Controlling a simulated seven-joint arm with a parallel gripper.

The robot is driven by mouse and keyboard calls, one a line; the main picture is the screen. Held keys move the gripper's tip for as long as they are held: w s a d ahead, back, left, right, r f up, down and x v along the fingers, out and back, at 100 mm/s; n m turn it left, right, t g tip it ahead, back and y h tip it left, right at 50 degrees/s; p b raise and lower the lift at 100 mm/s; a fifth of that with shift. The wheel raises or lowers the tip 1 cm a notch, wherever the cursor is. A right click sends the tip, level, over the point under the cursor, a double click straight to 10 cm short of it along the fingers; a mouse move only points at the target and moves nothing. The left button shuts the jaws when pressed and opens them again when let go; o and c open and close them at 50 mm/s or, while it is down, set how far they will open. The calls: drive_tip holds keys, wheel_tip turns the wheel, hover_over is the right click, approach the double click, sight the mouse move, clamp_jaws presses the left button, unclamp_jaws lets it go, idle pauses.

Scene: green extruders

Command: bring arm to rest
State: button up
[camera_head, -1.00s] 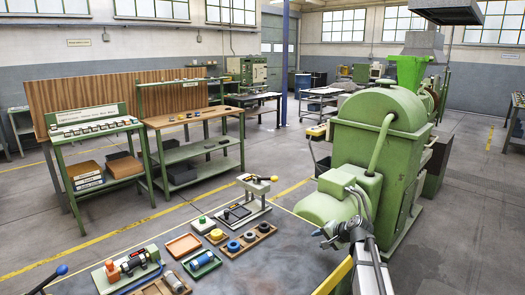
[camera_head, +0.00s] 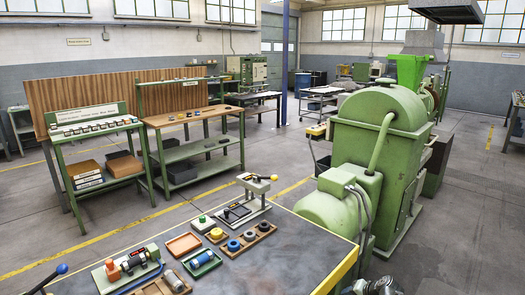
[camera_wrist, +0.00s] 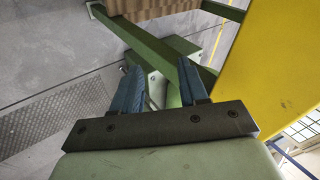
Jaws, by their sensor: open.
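My gripper (camera_wrist: 162,76) shows in the wrist view with its two blue ridged fingers apart and nothing between them. Beyond the fingers are a green metal frame (camera_wrist: 150,45) and the grey floor. In the head view only a dark piece of my arm shows at the bottom edge, right of the workbench (camera_head: 285,255). The fingers cannot be made out there.
The workbench holds a small lever press (camera_head: 250,195), an orange tray (camera_head: 183,244), a green tray (camera_head: 202,262) and a motor fixture (camera_head: 130,268). A large green machine (camera_head: 385,140) stands beyond the bench's right side. The bench's right part is bare.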

drive_tip(key=s+a+f+n+g, duration=0.2)
drive_tip(key=s+a+f+g, duration=0.2)
drive_tip(key=s+a+f, duration=0.5)
drive_tip(key=s+a+f+n+g, duration=0.1)
drive_tip(key=s+a+f+g, duration=0.25)
drive_tip(key=s+f, duration=0.8)
drive_tip(key=s+a+f+n+g+h, duration=0.1)
drive_tip(key=s+f+n+g+h, duration=0.1)
drive_tip(key=s, duration=1)
drive_tip(key=s+a+f+n+g+h, duration=0.2)
drive_tip(key=s+f+g, duration=0.1)
drive_tip(key=s, duration=1)
drive_tip(key=shift+a+f+g, duration=0.15)
drive_tip(key=shift+a+g, duration=0.05)
drive_tip(key=shift+g, duration=0.15)
